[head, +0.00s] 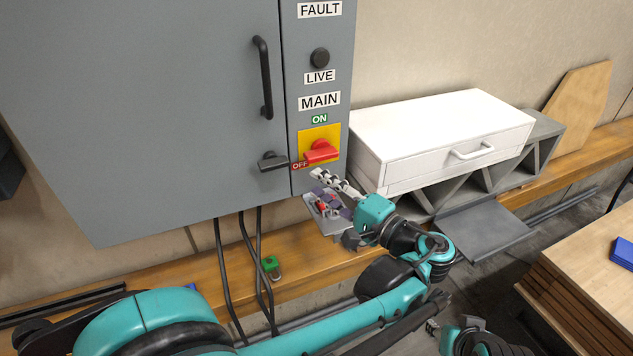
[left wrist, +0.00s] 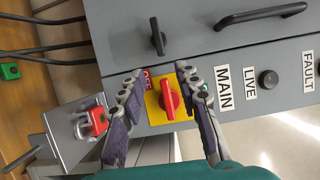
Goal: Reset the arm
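My left gripper (head: 326,180) is open and empty, just below the red main switch (head: 321,151) on the grey cabinet. The left wrist view, turned sideways, shows the open fingers (left wrist: 158,78) either side of the red switch handle (left wrist: 169,100), with no clear contact. The handle lies roughly level on its yellow plate (head: 318,133), between the green ON label (head: 319,119) above and the OFF label (head: 300,166) at lower left.
A black door latch (head: 272,162) sticks out left of the switch. A grey holder (left wrist: 66,128) with a red padlock-like item (left wrist: 96,121) is beside my left gripper. A white drawer unit (head: 450,140) stands right of the cabinet. A wooden table (head: 590,275) is at right.

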